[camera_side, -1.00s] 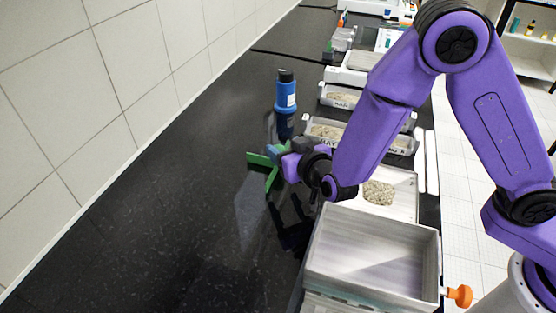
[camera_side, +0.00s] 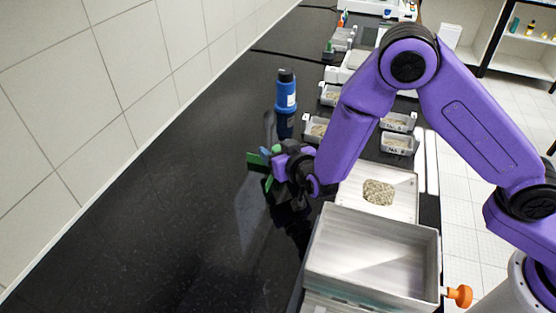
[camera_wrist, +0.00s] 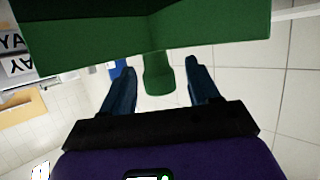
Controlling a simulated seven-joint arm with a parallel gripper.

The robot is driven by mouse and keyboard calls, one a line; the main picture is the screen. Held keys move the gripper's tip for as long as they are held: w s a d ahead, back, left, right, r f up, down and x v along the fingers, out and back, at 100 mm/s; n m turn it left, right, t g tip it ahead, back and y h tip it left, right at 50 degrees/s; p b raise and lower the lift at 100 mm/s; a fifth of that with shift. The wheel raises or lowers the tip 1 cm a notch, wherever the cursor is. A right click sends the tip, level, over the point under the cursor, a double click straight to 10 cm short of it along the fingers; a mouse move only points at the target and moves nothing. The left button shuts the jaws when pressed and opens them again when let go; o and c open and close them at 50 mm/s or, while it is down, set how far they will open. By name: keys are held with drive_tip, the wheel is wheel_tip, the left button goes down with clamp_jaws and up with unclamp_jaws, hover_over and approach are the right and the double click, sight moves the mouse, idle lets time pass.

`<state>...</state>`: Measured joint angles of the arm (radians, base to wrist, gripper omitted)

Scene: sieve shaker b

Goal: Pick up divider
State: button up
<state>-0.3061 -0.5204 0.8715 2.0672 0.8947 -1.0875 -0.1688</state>
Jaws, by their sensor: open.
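The green divider (camera_side: 257,160) is in the side view, left of the bench's middle, partly hidden by my gripper (camera_side: 275,155). In the wrist view the divider (camera_wrist: 150,35) fills the top as a wide green panel, with a short green stem below it. My gripper (camera_wrist: 160,85) is open. The stem lies between its two dark blue fingers in the picture, with a gap on each side. I cannot tell whether anything touches the divider.
A blue bottle (camera_side: 286,90) stands just behind my gripper. A large grey open tray (camera_side: 372,255) is at front right, with a white tray of grains (camera_side: 350,192) behind it. Smaller sample trays (camera_side: 397,144) lie farther back. The black bench (camera_side: 150,220) at left is clear.

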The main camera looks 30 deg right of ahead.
sight(278, 148)
drive_tip(key=c, duration=1.1)
drive_tip(key=shift+r, duration=0.15)
drive_tip(key=shift+r, duration=0.4)
clamp_jaws()
wheel_tip(278, 148, up, 2)
drive_tip(key=s+d+r, duration=0.6)
drive_tip(key=s+r, duration=0.4)
drive_tip(key=s, duration=0.2)
drive_tip(key=shift+s+d, duration=0.15)
drive_tip(key=shift+d, duration=0.05)
drive_tip(key=shift+d, duration=0.1)
